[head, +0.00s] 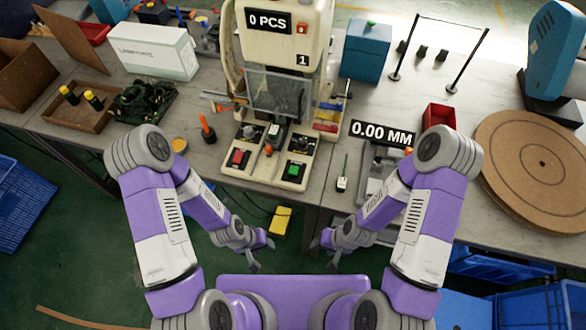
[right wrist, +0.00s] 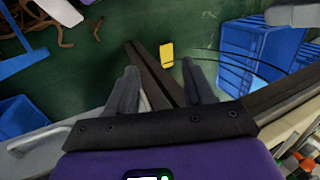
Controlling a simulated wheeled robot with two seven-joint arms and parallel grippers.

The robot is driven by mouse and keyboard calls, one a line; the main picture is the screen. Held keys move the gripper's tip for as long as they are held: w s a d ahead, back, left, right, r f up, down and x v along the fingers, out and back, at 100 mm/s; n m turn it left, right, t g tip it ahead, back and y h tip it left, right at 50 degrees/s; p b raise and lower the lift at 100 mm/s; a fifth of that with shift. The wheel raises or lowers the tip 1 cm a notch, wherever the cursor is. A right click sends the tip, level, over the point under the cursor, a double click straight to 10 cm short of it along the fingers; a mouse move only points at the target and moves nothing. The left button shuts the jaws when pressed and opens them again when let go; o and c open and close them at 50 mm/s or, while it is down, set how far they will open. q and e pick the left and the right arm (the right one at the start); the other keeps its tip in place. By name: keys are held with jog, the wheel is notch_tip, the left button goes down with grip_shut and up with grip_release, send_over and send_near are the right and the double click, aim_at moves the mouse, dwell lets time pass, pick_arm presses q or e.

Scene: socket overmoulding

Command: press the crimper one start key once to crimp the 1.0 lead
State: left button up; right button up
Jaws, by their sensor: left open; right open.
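Crimper one (head: 307,85) is the cream machine at the back middle of the bench, marked "1", with its display (head: 268,21) reading "0 PCS". A clear guard (head: 277,92) stands before its tool area. Its front base carries a green key (head: 295,170) on the right and a red key (head: 238,158) on the left; no lettering is readable. I cannot make out the 1.0 lead. My left gripper (head: 258,258) and right gripper (head: 325,256) hang open and empty, apart from the keys, nearer me than the bench edge. My right gripper's spread fingers show in the right wrist view (right wrist: 160,82).
A display (head: 382,133) reading "0.00 MM" stands right of the crimper. A red bin (head: 438,117) and a round brown board (head: 535,160) lie further right. An orange-handled tool (head: 207,130) stands to the left. A yellow object (head: 281,221) is below the bench edge.

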grip_shut()
dwell(1.6)
